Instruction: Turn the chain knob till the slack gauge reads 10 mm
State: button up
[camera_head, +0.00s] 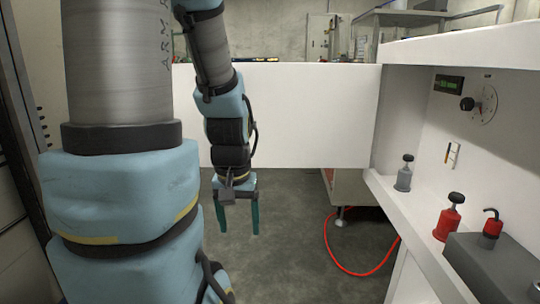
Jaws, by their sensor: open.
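A black knob (467,104) sticks out of the white wall panel at the right, in front of a round pale dial (488,105) with marks around it. A small dark display (449,84) with green characters sits just above the knob; its reading is too small to make out surely. My gripper (238,229) hangs pointing down over the floor, left of the white counter and well apart from the knob. Its two green fingers are apart, with nothing between them.
The white counter (407,207) bears a grey bottle-like item (404,175), a red one (447,219) and a dark grey box (490,267). A small striped plate (452,154) is on the wall. A red hose (345,266) lies on the floor. A white panel (300,115) stands behind my arm.

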notch_tip(320, 180, up, 17)
jog(key=p, duration=1.5)
jog(key=shift+p, duration=0.3)
